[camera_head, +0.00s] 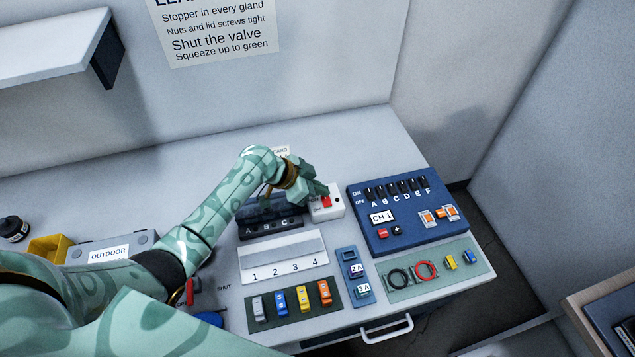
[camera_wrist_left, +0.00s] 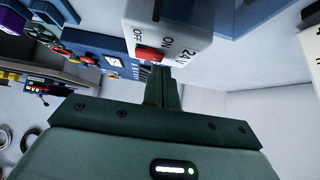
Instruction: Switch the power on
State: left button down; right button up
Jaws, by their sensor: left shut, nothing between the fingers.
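The power switch is a white box (camera_head: 336,213) with a red rocker (camera_head: 326,202), on the bench left of the blue panel. In the left wrist view the box (camera_wrist_left: 190,30) has ON, OFF and 24V lettering, and the red rocker (camera_wrist_left: 150,53) faces the fingers. My left gripper (camera_head: 322,190) is at the switch, its fingers shut and empty. In the wrist view the fingertips (camera_wrist_left: 162,72) are right beside the rocker; I cannot tell whether they touch it. The gripper partly covers the box in the head view. My right gripper is not in view.
A blue panel (camera_head: 410,213) with black toggles stands close right of the switch. A dark lettered rack (camera_head: 266,228) is under my left forearm. In front are a numbered white tray (camera_head: 283,252), a mat of coloured parts (camera_head: 270,318) and a green mat (camera_head: 452,278) with rings.

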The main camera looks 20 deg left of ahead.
pick_arm(q)
jog(key=shift+f, duration=0.2)
jog(key=shift+f, duration=0.2)
jog(key=shift+s+d+r, duration=0.1)
jog(key=shift+r, duration=0.05)
jog(key=shift+s+d+r+p, duration=0.15)
jog(key=shift+s+r+p, duration=0.05)
jog(key=shift+p, duration=0.25)
jog(key=shift+s+d, duration=0.2)
jog(key=shift+s, duration=0.1)
jog(key=shift+r, duration=0.1)
